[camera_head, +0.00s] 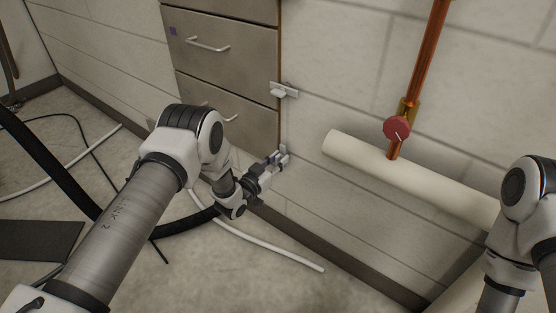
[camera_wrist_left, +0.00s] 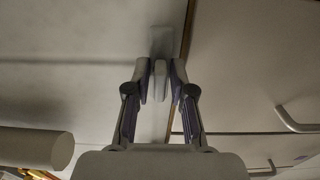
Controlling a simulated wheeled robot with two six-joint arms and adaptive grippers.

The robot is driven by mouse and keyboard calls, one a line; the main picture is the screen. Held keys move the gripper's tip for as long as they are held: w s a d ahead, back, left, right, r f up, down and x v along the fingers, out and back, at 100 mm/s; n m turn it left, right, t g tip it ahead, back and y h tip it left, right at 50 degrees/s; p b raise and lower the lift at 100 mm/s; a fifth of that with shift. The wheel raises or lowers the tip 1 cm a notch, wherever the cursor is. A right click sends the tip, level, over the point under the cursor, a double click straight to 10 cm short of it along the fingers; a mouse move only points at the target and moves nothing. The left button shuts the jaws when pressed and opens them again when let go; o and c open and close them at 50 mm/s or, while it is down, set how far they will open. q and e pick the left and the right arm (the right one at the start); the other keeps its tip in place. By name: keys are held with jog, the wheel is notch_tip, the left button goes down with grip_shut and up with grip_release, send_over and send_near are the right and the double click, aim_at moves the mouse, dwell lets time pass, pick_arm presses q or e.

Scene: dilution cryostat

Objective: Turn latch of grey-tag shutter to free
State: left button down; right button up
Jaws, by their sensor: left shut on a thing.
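My left gripper (camera_head: 279,159) is at the lower latch (camera_head: 284,149), by the right edge of the grey-brown panelled front. In the left wrist view the gripper (camera_wrist_left: 160,82) has its two fingers on either side of the latch's pale upright handle (camera_wrist_left: 159,72) and is shut on it. A pale plate (camera_wrist_left: 161,38) shows beyond the fingertips. The fingers hide much of this latch in the head view. A second latch (camera_head: 284,90) with a pale handle sits higher on the same edge. I cannot make out a grey tag. My right gripper is out of view.
The panelled front (camera_head: 225,68) has bar handles (camera_head: 208,45) and a small purple tag (camera_head: 173,31). A cream horizontal pipe (camera_head: 400,180) and a copper pipe with a red round knob (camera_head: 397,129) are right of the latch. Black and white hoses (camera_head: 262,245) lie on the floor.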

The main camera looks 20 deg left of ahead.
pick_arm(q)
jog(key=c, duration=1.2)
grip_release()
jog(key=v, duration=1.2)
